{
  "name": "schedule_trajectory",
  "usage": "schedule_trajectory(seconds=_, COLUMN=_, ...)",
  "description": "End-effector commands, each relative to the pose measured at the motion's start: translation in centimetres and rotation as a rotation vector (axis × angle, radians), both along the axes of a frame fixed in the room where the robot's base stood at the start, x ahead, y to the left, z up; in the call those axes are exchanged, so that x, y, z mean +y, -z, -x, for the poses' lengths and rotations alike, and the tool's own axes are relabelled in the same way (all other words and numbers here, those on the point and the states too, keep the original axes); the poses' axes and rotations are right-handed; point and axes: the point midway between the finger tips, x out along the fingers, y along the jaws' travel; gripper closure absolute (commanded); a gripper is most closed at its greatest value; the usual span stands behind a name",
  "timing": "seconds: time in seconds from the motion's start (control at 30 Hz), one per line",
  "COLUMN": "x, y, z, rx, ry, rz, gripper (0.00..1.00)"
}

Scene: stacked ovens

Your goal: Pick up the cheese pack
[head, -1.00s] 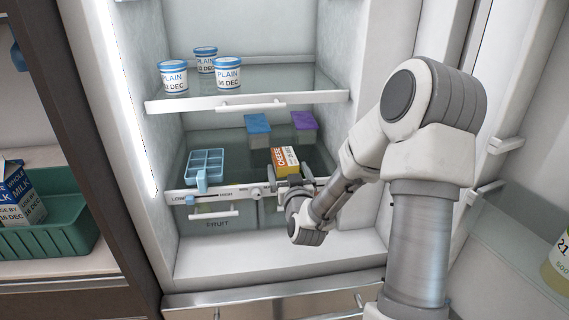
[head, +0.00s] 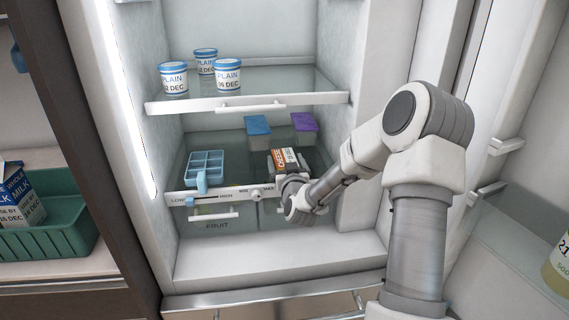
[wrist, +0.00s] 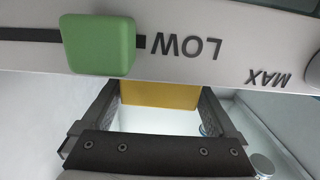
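The cheese pack (head: 287,161), orange and white with dark lettering, lies on the glass lower shelf of the fridge, near its front rail. My gripper (head: 286,170) reaches in over the rail from the front, with its fingers at the near end of the pack. In the wrist view the pack's yellow end (wrist: 160,94) fills the gap between the fingers of my gripper (wrist: 160,100). Whether the fingers press on its sides cannot be told. The pack's near end is hidden by my gripper in the head view.
A blue tray (head: 205,163) is left of the pack; blue-lidded (head: 257,128) and purple-lidded (head: 303,125) boxes are behind it. Plain tubs (head: 228,76) stand on the shelf above. A rail with a green slider (wrist: 98,45) is close in the wrist view.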

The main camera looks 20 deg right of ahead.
Motion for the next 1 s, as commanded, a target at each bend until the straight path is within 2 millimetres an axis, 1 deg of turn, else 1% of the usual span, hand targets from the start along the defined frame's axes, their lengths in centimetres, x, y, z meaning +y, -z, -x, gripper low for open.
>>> schedule_trajectory(seconds=0.03, x=0.0, y=0.0, z=0.0, rx=0.0, ry=0.0, rz=0.0, gripper=0.18)
schedule_trajectory(seconds=0.17, x=0.0, y=0.0, z=0.0, rx=0.0, ry=0.0, rz=0.0, gripper=0.41)
schedule_trajectory(seconds=0.2, x=0.0, y=0.0, z=0.0, rx=0.0, ry=0.0, rz=0.0, gripper=0.49)
schedule_trajectory(seconds=0.27, x=0.0, y=0.0, z=0.0, rx=0.0, ry=0.0, rz=0.0, gripper=0.59)
schedule_trajectory(seconds=0.3, x=0.0, y=0.0, z=0.0, rx=0.0, ry=0.0, rz=0.0, gripper=0.67)
schedule_trajectory(seconds=0.37, x=0.0, y=0.0, z=0.0, rx=0.0, ry=0.0, rz=0.0, gripper=0.77)
schedule_trajectory(seconds=0.4, x=0.0, y=0.0, z=0.0, rx=0.0, ry=0.0, rz=0.0, gripper=0.85)
schedule_trajectory(seconds=0.43, x=0.0, y=-0.1, z=0.0, rx=-0.002, ry=0.0, rz=0.0, gripper=0.88)
schedule_trajectory(seconds=0.63, x=0.0, y=-0.1, z=0.0, rx=-0.002, ry=0.0, rz=0.0, gripper=0.88)
schedule_trajectory(seconds=0.73, x=0.0, y=-0.7, z=0.0, rx=-0.003, ry=0.0, rz=0.002, gripper=0.88)
schedule_trajectory(seconds=0.87, x=0.1, y=-2.5, z=0.0, rx=-0.005, ry=-0.001, rz=0.003, gripper=0.88)
schedule_trajectory(seconds=1.0, x=0.0, y=-5.2, z=0.0, rx=-0.006, ry=0.0, rz=0.004, gripper=0.88)
